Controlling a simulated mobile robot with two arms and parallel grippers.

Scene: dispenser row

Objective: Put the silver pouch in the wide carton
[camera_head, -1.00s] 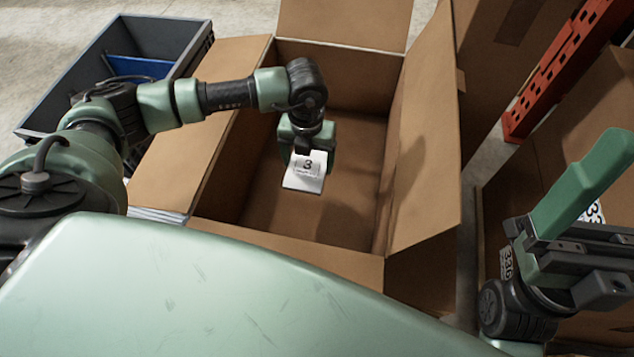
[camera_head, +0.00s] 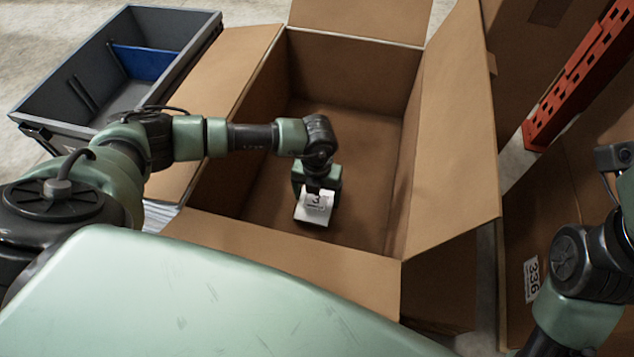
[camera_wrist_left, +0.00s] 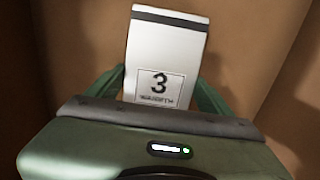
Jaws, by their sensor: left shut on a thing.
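The silver pouch (camera_head: 313,209) is a pale packet with a printed "3" label. My left gripper (camera_head: 316,192) is shut on it, inside the opening of the wide carton (camera_head: 265,250). In the left wrist view the pouch (camera_wrist_left: 165,55) stands out between the green fingers (camera_wrist_left: 160,92), with brown cardboard around it. The carton's flaps are folded open and its floor looks empty. I cannot tell whether the pouch touches the floor. Of my right arm, only links show at the right edge; its gripper is out of the picture.
A grey bin (camera_head: 60,80) with a blue divider (camera_head: 143,62) stands left of the carton. Another carton (camera_head: 525,255) with a "336" label is at the right. An orange perforated rack post (camera_head: 580,75) stands behind it. The carton's walls and raised right flap (camera_head: 455,150) surround my left gripper.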

